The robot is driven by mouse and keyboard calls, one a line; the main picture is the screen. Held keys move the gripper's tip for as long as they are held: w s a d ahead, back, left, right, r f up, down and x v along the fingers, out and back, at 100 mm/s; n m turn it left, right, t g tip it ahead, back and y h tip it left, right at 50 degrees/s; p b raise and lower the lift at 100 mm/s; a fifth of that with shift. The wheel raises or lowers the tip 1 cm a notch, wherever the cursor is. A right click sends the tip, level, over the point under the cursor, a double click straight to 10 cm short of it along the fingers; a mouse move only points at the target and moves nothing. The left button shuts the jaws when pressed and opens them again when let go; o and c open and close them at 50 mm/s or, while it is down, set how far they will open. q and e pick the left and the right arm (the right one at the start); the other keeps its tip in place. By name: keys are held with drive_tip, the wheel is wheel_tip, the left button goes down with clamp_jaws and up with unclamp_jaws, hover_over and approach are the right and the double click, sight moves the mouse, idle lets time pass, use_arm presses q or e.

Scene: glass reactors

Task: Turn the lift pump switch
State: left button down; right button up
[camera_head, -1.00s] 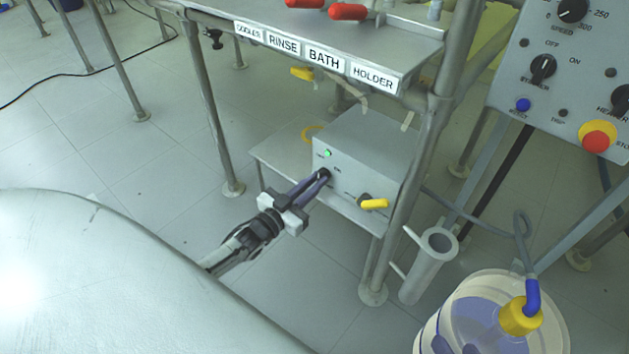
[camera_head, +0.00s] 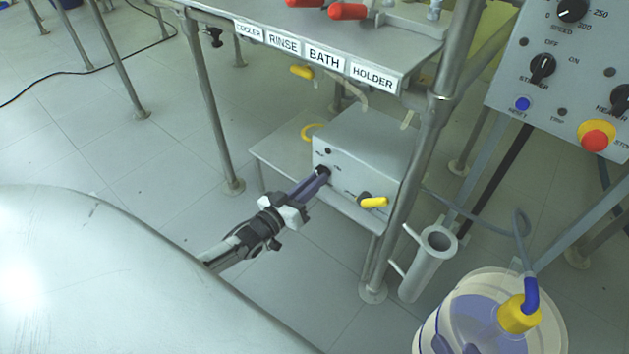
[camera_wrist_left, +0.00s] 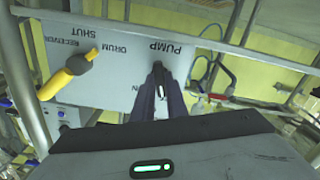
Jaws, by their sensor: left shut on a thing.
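The grey pump box (camera_head: 375,140) stands on the low shelf under the table; its front face, marked PUMP, also shows in the left wrist view (camera_wrist_left: 115,62). The small black pump switch (camera_head: 323,170) sits on that face, mostly hidden by my fingertips. My left gripper (camera_head: 321,174) is shut on the switch, its two dark fingers reaching it from the front left. In the left wrist view the fingers (camera_wrist_left: 157,72) meet just below the word PUMP. The small lamp (camera_head: 327,151) above the switch is dark. My right gripper is out of view.
A yellow-handled valve (camera_head: 374,203) sits on the box, right of the switch. A table leg (camera_head: 405,190) stands close to the right of the box. A white bucket (camera_head: 440,325) and a metal tube holder (camera_head: 428,262) stand at the lower right. A control panel (camera_head: 570,85) is at upper right.

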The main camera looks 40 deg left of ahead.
use_arm(q)
drive_tip(key=c, duration=1.8)
unclamp_jaws()
drive_tip(key=shift+o, duration=0.2)
